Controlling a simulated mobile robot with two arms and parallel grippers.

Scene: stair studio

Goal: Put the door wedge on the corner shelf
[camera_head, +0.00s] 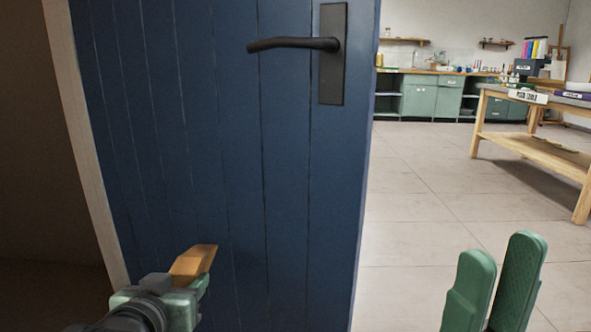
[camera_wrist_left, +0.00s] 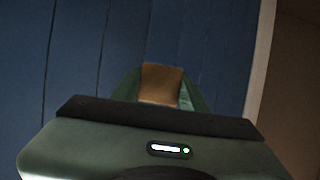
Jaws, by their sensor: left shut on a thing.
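The door wedge (camera_head: 194,262) is a tan, wood-coloured block held in my left gripper (camera_head: 203,280) at the lower left of the head view, in front of the blue door. In the left wrist view, the wedge (camera_wrist_left: 161,84) sits between the two green fingers of the left gripper (camera_wrist_left: 160,95). My right gripper (camera_head: 497,285) is at the lower right of the head view, with its two green fingers apart and nothing visible between them. Wall shelves (camera_head: 404,40) show on the far wall; I cannot tell whether one is the corner shelf.
A blue door (camera_head: 225,150) with a black handle (camera_head: 293,44) stands close in front, covering the left and middle. Past its right edge lies clear tiled floor (camera_head: 430,190). A wooden workbench (camera_head: 530,145) stands at right. Green cabinets (camera_head: 420,97) line the far wall.

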